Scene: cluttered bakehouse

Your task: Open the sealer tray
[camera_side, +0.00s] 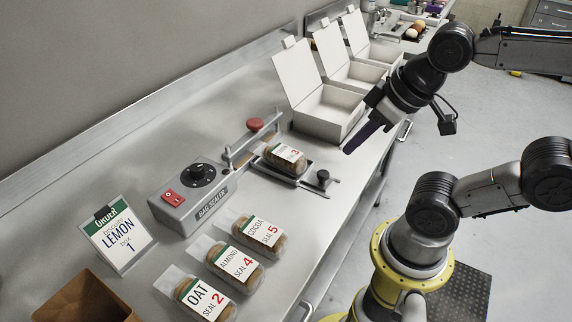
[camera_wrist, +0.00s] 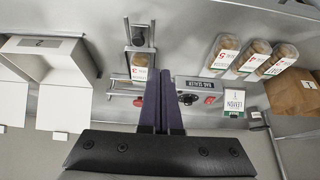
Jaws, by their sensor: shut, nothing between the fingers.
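The bag sealer (camera_side: 195,196) is a grey box with a dial and a red switch; it also shows in the wrist view (camera_wrist: 196,86). Beside it, the sealer tray (camera_side: 283,176) bears a brown loaf bag (camera_side: 284,158) labelled 3. A black knob (camera_side: 323,175) stands at the tray's front end; the knob shows in the wrist view (camera_wrist: 138,40). A sealing bar with a red knob (camera_side: 255,124) lies behind the bag. My gripper (camera_side: 349,149) is shut and empty, above the bench's front edge, to the right of the tray knob and apart from it.
White open boxes (camera_side: 329,112) stand along the bench to the tray's right. Several labelled bags (camera_side: 208,292) lie in front of the sealer. An order card (camera_side: 116,236) and a brown paper box (camera_side: 84,302) are at the left. Bare bench lies around the knob.

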